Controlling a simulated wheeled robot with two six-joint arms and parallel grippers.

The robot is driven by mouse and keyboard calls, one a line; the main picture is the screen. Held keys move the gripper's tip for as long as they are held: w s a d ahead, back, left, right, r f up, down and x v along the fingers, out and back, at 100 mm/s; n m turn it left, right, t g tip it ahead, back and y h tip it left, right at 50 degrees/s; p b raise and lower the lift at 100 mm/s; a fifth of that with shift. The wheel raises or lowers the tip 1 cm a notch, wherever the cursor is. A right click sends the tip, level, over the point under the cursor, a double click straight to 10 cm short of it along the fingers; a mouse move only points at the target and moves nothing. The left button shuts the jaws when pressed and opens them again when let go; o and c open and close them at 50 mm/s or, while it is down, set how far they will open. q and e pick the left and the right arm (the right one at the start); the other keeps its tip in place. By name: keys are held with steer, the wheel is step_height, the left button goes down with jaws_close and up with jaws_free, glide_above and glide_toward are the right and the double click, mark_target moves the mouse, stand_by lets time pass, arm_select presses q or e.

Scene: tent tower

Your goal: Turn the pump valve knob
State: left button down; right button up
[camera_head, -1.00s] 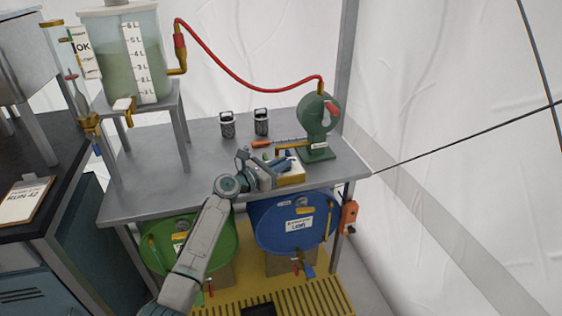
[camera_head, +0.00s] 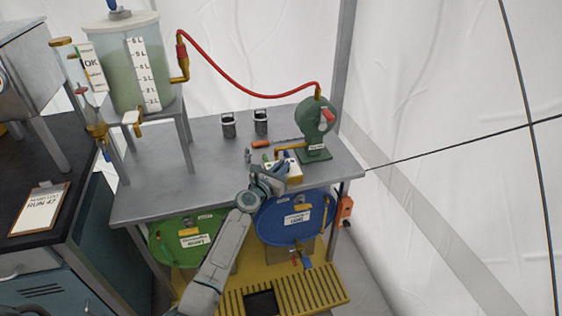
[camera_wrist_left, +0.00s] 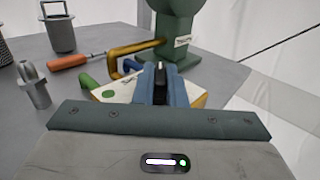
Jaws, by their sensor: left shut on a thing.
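The green pump (camera_head: 316,125), with a red handle, stands at the right end of the grey table. In front of it is a pale valve box (camera_head: 295,174) with coloured pipes; its top also shows in the left wrist view (camera_wrist_left: 116,92). My left gripper (camera_head: 281,163) is at this box. In the left wrist view its blue fingers (camera_wrist_left: 160,82) are shut on a small black knob with a white mark (camera_wrist_left: 160,68). The fingers hide the knob's lower part. My right gripper is not in view.
Two dark canisters (camera_head: 228,125) stand behind. A red hose (camera_head: 245,88) runs from the tank (camera_head: 130,65) to the pump. The table's left middle is clear.

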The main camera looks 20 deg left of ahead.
arm_select(q)
steer(key=shift+d+r+n+y+p, duration=0.1)
steer(key=shift+n+y+p, duration=0.3)
steer(key=shift+y+p, duration=0.2)
steer(key=shift+d+r+n+y+p, duration=0.1)
steer(key=shift+n+y+p, duration=0.3)
steer(key=shift+y+p, duration=0.2)
steer(key=shift+y, duration=0.3)
steer(key=n+y+p, duration=0.2)
steer(key=shift+d+y, duration=0.15)
steer(key=shift+y, duration=0.25)
steer(key=shift+f+n+y, duration=0.1)
steer(key=shift+n+y, duration=0.4)
steer(key=shift+y, duration=0.2)
steer(key=shift+w+d+n+g+y+b, duration=0.15)
steer(key=shift+n+g+y+b, duration=0.35)
steer(key=shift+n+y, duration=1)
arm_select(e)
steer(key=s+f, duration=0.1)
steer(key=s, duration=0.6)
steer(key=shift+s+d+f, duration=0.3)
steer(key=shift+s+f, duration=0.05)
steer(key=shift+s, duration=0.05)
arm_select(q)
steer(key=shift+y, duration=0.6)
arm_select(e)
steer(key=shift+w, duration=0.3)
